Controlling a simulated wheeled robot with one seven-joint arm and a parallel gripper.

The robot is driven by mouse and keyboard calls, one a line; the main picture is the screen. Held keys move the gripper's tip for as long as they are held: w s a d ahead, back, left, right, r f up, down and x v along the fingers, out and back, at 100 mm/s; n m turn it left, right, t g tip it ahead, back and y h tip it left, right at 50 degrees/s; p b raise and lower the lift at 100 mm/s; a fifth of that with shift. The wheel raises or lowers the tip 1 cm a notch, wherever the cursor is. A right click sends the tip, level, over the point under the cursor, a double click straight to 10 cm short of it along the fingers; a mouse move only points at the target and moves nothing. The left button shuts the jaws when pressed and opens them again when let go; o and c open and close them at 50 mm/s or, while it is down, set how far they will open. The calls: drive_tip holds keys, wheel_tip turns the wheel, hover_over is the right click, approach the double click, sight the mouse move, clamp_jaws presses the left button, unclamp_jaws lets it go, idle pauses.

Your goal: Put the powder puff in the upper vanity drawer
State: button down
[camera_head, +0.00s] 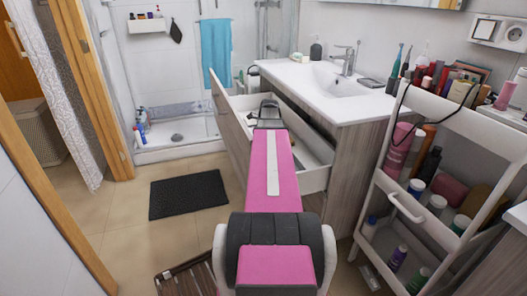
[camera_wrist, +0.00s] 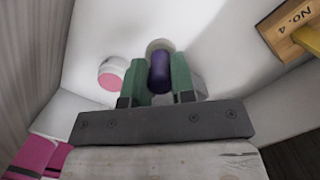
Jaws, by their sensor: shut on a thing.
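The upper vanity drawer (camera_head: 318,178) is pulled open, and my pink arm reaches over it. My gripper (camera_head: 268,106) is at the drawer in the head view, its fingertips hidden. In the wrist view my gripper (camera_wrist: 159,78) points down into a white-walled space that looks like the drawer. Its green fingers are shut on a dark purple rounded thing (camera_wrist: 160,73). I cannot tell whether this is the powder puff. A pale round thing (camera_wrist: 160,45) shows just behind it; whether they are joined is unclear. A white round item with a pink face (camera_wrist: 111,74) lies left of the fingers.
The white sink top (camera_head: 330,92) overhangs the drawer. A white cart (camera_head: 408,205) full of bottles stands at right. A dark mat (camera_head: 188,194) lies on the floor at left.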

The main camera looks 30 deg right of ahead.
drive_tip(key=shift+f, duration=3.7)
drive_tip(key=shift+f, duration=0.15)
drive_tip(key=c, duration=1)
unclamp_jaws()
drive_tip(key=shift+o, duration=0.2)
drive_tip(key=r, duration=0.4)
drive_tip(key=s+r, duration=0.1)
drive_tip(key=r, duration=0.3)
drive_tip(key=d+r, duration=0.1)
drive_tip(key=r, duration=0.3)
drive_tip(key=shift+s+r, duration=0.1)
drive_tip(key=shift+s, duration=0.15)
